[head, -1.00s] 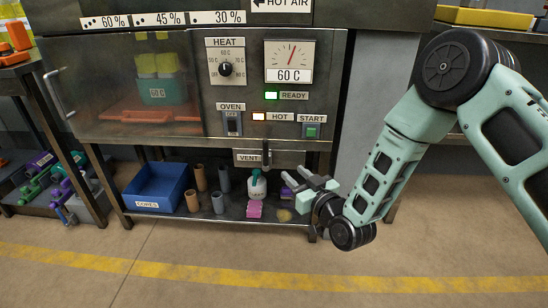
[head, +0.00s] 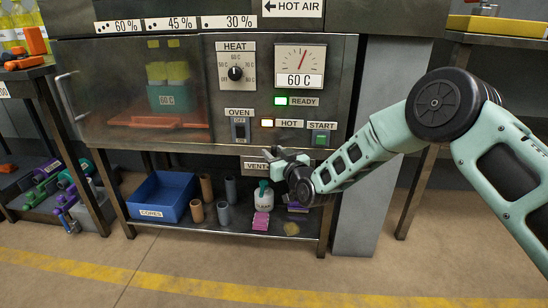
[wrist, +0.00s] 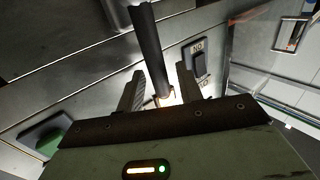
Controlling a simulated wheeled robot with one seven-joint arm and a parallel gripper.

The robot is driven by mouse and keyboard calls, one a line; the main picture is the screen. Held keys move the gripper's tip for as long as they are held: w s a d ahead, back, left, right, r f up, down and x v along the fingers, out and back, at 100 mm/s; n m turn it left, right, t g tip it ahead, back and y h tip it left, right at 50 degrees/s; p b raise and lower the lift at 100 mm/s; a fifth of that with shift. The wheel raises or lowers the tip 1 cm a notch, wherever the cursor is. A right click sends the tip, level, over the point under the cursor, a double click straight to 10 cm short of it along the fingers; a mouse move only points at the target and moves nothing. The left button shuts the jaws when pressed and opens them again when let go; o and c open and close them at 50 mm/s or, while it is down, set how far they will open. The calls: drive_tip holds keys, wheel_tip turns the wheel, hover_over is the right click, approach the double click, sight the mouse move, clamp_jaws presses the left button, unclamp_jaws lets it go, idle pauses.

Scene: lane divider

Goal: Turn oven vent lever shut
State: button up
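The vent lever (wrist: 150,50) is a dark bar in the wrist view, running down between the two fingers of my gripper (wrist: 160,92). The fingers are apart, with a visible gap on each side of the bar. In the head view my gripper (head: 283,154) is at the oven's lower front edge, beside the VENT label (head: 255,166). The gripper hides most of the lever there. The oven (head: 190,139) is a metal cabinet with a glass door.
The oven switch (head: 240,130) and green START button (head: 320,139) sit just above my gripper. The shelf below holds a blue bin (head: 160,198), several tubes, a white bottle (head: 263,194) and a pink block (head: 261,221). Floor in front is clear.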

drive_tip(key=shift+w+a, duration=0.2)
drive_tip(key=shift+w, duration=0.05)
clamp_jaws()
